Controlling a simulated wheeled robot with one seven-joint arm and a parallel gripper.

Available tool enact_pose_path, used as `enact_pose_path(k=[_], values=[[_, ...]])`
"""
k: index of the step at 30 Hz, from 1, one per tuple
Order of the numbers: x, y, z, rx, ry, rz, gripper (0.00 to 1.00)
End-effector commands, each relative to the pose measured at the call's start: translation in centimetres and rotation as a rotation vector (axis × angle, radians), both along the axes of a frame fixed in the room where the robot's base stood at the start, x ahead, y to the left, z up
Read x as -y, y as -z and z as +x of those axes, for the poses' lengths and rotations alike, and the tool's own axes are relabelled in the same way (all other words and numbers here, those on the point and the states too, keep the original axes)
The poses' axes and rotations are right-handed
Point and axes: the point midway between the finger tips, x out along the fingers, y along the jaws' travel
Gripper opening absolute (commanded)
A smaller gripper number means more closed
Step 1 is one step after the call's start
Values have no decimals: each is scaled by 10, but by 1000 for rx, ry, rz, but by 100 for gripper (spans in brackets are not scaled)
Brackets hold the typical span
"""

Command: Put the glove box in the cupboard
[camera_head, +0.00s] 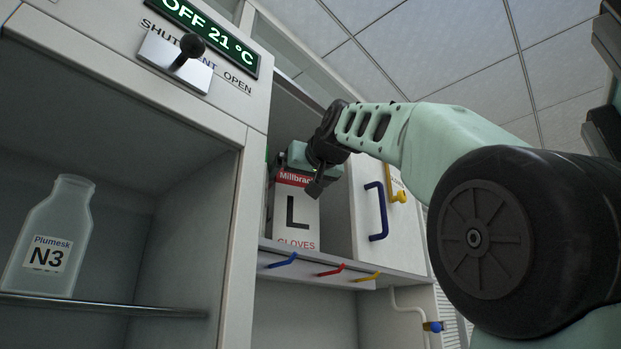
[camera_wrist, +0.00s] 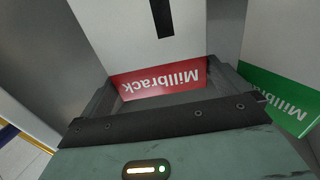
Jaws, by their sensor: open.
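The glove box (camera_head: 295,218) is white with a red Millbrack band, a large L and the word GLOVES. It stands upright on the shelf of the open cupboard (camera_head: 338,262), in the head view's middle. My gripper (camera_head: 300,178) is at the top front of this box. In the wrist view its open fingers (camera_wrist: 160,84) lie on either side of the red band (camera_wrist: 160,82). Whether they touch the box cannot be told. A second Millbrack box with a green band (camera_wrist: 282,98) stands close beside it at the right of the wrist view.
A cupboard door with a blue handle (camera_head: 377,211) stands to the right of the box. Blue, red and yellow hooks (camera_head: 331,271) line the shelf's front edge. At left, a bottle marked N3 (camera_head: 48,238) stands in a bay under a shutter lever (camera_head: 190,47).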

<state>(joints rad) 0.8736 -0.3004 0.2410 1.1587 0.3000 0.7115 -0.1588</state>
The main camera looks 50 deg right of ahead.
Motion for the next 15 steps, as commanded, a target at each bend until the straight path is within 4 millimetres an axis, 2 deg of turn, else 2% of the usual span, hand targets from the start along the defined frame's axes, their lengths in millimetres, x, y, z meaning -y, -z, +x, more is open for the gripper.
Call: enact_pose_path(k=[1,9,15], values=[[-4,8,-7,3,-1,0,100],[-22,5,-47,3,0,0,100],[-29,2,-62,0,2,1,100]])
